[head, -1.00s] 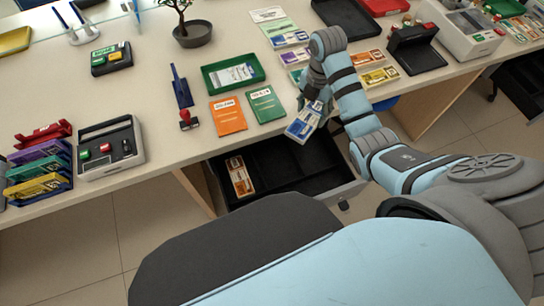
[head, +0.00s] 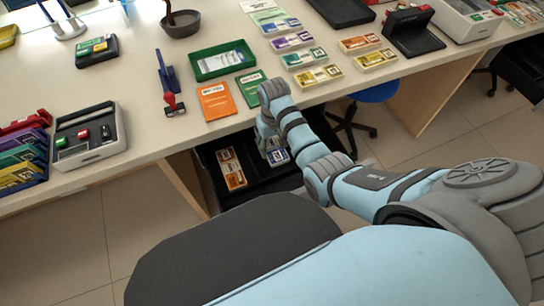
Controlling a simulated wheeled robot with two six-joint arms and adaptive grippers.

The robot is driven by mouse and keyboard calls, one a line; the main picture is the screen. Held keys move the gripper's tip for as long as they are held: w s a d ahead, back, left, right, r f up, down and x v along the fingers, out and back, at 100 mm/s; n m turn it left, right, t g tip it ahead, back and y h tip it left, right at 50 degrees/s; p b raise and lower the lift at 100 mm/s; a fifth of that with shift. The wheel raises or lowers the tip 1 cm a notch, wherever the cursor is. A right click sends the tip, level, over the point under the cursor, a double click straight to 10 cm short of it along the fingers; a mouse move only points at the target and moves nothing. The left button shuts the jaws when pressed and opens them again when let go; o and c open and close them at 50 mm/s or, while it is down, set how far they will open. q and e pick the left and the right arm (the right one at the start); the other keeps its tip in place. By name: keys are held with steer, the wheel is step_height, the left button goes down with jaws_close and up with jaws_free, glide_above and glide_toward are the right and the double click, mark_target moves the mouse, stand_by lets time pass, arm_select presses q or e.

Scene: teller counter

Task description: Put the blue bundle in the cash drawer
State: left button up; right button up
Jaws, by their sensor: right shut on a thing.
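The blue bundle (head: 277,154) is in my right gripper (head: 270,141), which is shut on it, fingers pointing down. The bundle is tilted and within the outline of the open cash drawer (head: 262,181). I cannot tell whether it touches the drawer floor. The gripper and wrist hide part of the bundle and the drawer's right part. The drawer is black inside and holds an orange bundle (head: 231,169) in its left compartment. My left gripper is not in view.
The counter edge lies just above the drawer. Orange (head: 216,101) and green (head: 252,87) booklets lie near that edge, with a green tray (head: 223,61) behind. Several colored bundles lie to the right, including a yellow one (head: 318,76). A blue stool (head: 376,92) stands beneath the counter.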

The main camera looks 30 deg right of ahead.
mark_target(273, 147)
step_height(273, 147, down, 7)
steer(key=b, duration=0.2)
steer(key=shift+r+b, duration=0.1)
steer(key=shift+b, duration=0.3)
steer(key=o, duration=1.3)
step_height(273, 147, up, 12)
steer(key=p, duration=0.5)
steer(key=shift+r+p, duration=0.1)
steer(key=shift+p, duration=0.25)
